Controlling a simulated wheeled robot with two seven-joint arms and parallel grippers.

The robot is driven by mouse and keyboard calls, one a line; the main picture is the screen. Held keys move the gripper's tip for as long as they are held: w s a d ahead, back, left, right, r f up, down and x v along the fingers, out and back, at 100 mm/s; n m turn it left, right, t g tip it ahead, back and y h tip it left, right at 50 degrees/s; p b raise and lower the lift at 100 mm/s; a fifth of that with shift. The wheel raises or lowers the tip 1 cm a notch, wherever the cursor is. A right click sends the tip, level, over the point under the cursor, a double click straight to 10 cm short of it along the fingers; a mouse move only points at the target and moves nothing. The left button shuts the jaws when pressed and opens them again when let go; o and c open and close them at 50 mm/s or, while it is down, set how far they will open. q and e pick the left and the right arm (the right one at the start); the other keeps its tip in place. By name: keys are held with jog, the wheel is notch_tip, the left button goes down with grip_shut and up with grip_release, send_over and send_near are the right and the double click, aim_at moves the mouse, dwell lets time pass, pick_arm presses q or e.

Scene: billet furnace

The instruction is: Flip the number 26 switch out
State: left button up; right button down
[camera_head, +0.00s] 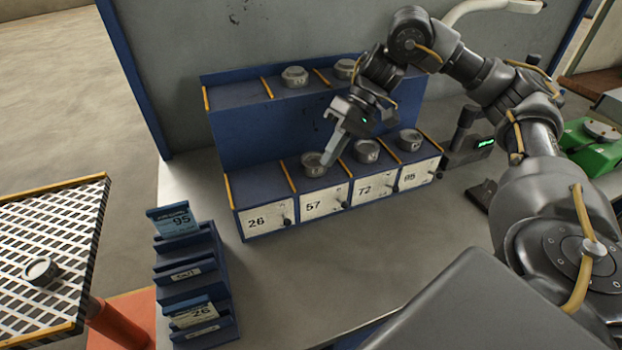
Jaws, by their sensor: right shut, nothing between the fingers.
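The white panel marked 26 (258,220) is the leftmost of a front row on the blue rack. Its small dark switch (287,221) is at the panel's right edge; I cannot tell which way it is flipped. Panels 57 (312,203), 72 (372,189) and a rightmost one, apparently 95 (415,175), have similar switches. My right gripper (329,160) is shut and empty, pointing down beside the round grey piece (314,165) behind panel 57. It is above and right of the 26 switch, apart from it. My left gripper is not in view.
The bay behind panel 26 is empty; grey pieces stand in the other bays and on the upper shelf. A blue card rack (205,268) holds cards 95 (174,221) and 26 (194,312). A grated table (50,225) is left. The grey tabletop before the panels is clear.

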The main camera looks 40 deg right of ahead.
aim_at(288, 219)
pick_arm(q)
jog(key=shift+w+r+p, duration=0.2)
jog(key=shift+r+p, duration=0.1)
jog(key=shift+p, duration=0.1)
pick_arm(e)
jog(key=a+r+x, duration=0.1)
jog(key=x, duration=1.2)
jog(key=shift+a, duration=0.1)
